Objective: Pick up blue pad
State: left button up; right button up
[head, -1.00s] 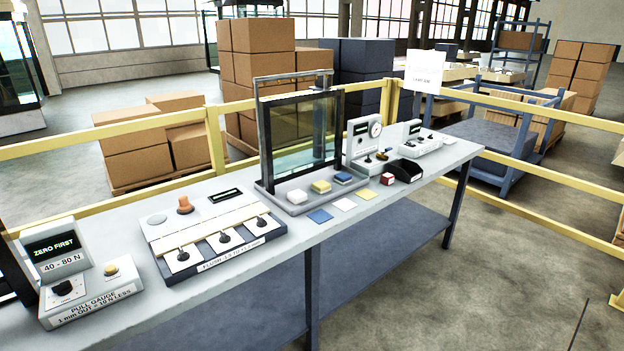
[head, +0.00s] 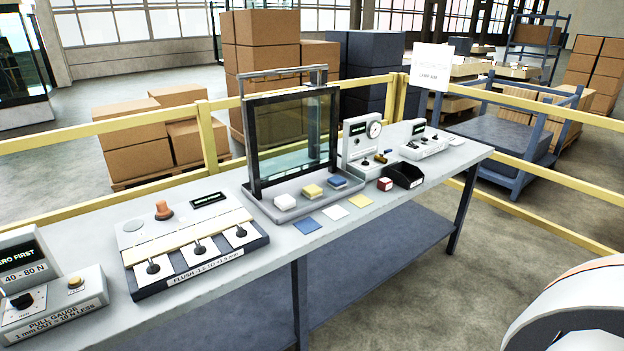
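A small blue pad (head: 337,182) sits at the right end of a row on the grey base of the framed glass stand. A yellow pad (head: 312,191) and a white pad (head: 285,201) are to its left on the same base. In front of the base, a flat blue square (head: 307,225), a flat white square (head: 335,213) and a flat yellow square (head: 360,201) lie on the bench top. Neither gripper is in view. A white rounded part, probably of my arm, shows at the lower right.
The glass frame (head: 292,130) stands upright behind the pads. A small red block (head: 385,184) and a black bin (head: 405,174) are to their right. A gauge box (head: 361,140) stands behind. The flush fixture (head: 190,245) is to the left. A yellow rail runs behind the bench.

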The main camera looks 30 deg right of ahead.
aim_at(337, 182)
jog(key=l+u, duration=0.45)
jog(key=l, duration=0.5)
jog(key=l+u, duration=0.15)
jog(key=l, duration=0.85)
jog(key=k+l+u, duration=0.1)
jog(key=l, duration=0.9)
